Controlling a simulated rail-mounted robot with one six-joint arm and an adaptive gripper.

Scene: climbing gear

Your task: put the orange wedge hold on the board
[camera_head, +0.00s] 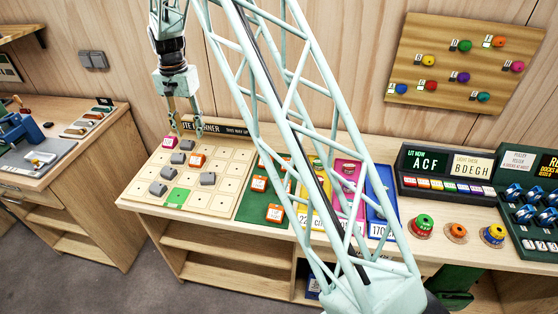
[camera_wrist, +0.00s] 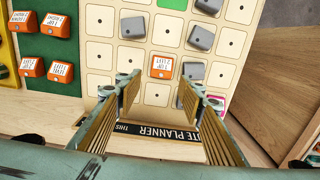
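My gripper (camera_head: 186,118) is over the back edge of the route planner board (camera_head: 225,185). In the wrist view my gripper (camera_wrist: 158,92) has its fingers apart with nothing between them. An orange labelled block (camera_head: 196,160) sits on the planner among grey blocks; the wrist view shows this orange block (camera_wrist: 162,67) just beyond the fingertips. More orange blocks (camera_head: 275,213) lie on the green panel beside it. A wooden wall board (camera_head: 460,95) carries several coloured holds, one an orange hold (camera_head: 499,42) at top right. I cannot tell which orange piece is a wedge hold.
A pink block (camera_head: 170,142) and a green square (camera_head: 177,197) are on the planner. Yellow, pink and blue bins (camera_head: 381,195) stand right of it. A display panel (camera_head: 445,165) and coloured knobs (camera_head: 457,232) are farther right. A separate desk (camera_head: 60,160) with small coloured pieces stands left.

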